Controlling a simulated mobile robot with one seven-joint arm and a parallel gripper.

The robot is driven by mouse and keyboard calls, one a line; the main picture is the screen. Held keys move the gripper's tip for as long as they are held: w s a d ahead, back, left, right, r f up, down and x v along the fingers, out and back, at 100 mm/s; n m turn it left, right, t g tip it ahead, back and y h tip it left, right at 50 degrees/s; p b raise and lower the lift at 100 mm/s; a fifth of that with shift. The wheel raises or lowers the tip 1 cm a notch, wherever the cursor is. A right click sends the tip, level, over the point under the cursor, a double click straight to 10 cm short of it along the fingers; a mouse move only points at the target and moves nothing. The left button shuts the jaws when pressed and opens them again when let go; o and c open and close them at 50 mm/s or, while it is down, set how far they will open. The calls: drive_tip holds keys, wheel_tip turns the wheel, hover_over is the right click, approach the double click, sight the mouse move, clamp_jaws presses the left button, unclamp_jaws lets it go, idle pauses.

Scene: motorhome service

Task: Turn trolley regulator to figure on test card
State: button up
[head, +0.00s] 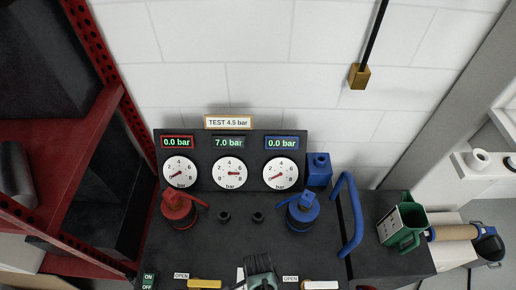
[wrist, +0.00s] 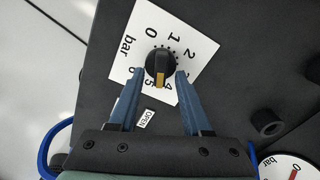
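The regulator (wrist: 160,64) is a black round knob with an orange pointer, on a white bar dial (wrist: 128,50) numbered from 0 to 6. Its pointer stands between 4 and 5. My gripper (wrist: 160,73) is open, with one blue finger at each side of the knob and small gaps visible. In the head view my gripper (head: 261,270) covers the knob at the bottom centre. The test card (head: 228,122) reads "TEST 4.5 bar". The middle display (head: 229,142) reads 7.0 bar, above the middle gauge (head: 230,173).
The red display (head: 177,142) and blue display (head: 282,143) read 0.0 bar. A yellow lever (head: 204,284) is nearby. Red shelving (head: 60,140) bounds the left.

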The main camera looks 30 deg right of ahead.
drive_tip(key=shift+r, duration=0.1)
wheel_tip(320, 180, up, 13)
drive_tip(key=p, duration=0.3)
idle(0.7)
